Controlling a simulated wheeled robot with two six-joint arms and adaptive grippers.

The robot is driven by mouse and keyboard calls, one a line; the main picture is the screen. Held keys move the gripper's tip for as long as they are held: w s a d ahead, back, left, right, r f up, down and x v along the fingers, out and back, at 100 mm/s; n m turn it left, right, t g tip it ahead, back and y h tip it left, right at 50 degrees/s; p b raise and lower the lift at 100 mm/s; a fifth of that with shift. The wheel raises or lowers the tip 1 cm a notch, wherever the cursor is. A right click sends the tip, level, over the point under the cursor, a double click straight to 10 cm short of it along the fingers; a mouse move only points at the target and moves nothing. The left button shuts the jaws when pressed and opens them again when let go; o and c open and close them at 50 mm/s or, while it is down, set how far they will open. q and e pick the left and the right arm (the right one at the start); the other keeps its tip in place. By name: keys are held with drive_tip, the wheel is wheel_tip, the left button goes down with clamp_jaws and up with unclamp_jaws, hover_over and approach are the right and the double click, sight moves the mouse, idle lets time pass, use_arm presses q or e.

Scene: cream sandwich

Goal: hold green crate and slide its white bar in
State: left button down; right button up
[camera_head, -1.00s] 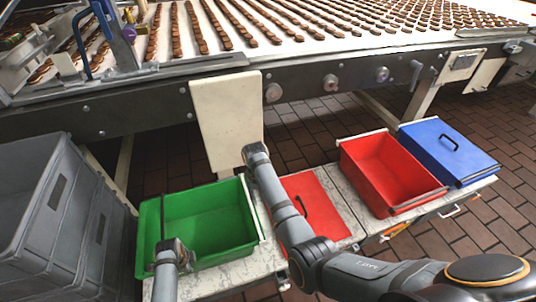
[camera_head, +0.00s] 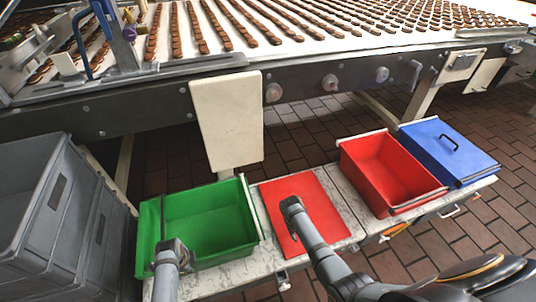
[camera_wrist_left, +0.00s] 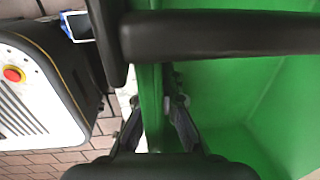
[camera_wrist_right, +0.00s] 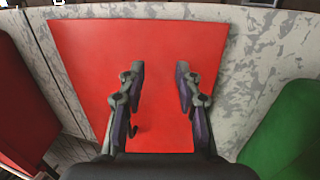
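The green crate (camera_head: 215,222) stands open at the left of the low bench; its wall also fills much of the left wrist view (camera_wrist_left: 235,100). A white bar (camera_head: 250,208) lies along the crate's right rim. A black handle (camera_head: 162,217) crosses its left side. My left gripper (camera_head: 170,248) is at the crate's near left wall; in the left wrist view its fingers (camera_wrist_left: 158,110) close on that wall from both sides. My right gripper (camera_head: 291,206) hangs over the flat red lid (camera_head: 315,208), right of the crate. Its fingers (camera_wrist_right: 160,78) are apart with nothing between them.
An open red crate (camera_head: 385,170) and a blue lidded crate (camera_head: 450,150) stand farther right on the bench (camera_head: 345,190). Grey crates (camera_head: 60,215) are stacked at the left. A cream panel (camera_head: 227,120) hangs from the conveyor behind the green crate.

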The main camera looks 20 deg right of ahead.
drive_tip(key=shift+s+d+f, duration=1.2)
drive_tip(key=shift+s+d, duration=0.1)
drive_tip(key=shift+s, duration=0.2)
drive_tip(key=shift+c, duration=0.3)
drive_tip(key=c, duration=0.4)
drive_tip(key=shift+w+a+r, duration=0.1)
drive_tip(key=shift+w+r, duration=0.05)
drive_tip(key=shift+w, duration=0.1)
clamp_jaws()
drive_tip(key=w+a+r+m+y, duration=0.3)
drive_tip(key=w+a+r+m, duration=0.1)
drive_tip(key=w+r+m, duration=0.6)
drive_tip(key=m+y, duration=0.3)
drive_tip(key=m, duration=0.5)
approach(251, 204)
drive_tip(key=d+r, duration=0.2)
drive_tip(key=d, duration=0.4)
drive_tip(key=a+f, duration=0.6)
drive_tip(key=f, duration=0.3)
drive_tip(key=shift+s+f+t, duration=0.2)
drive_tip(key=shift+t, duration=0.1)
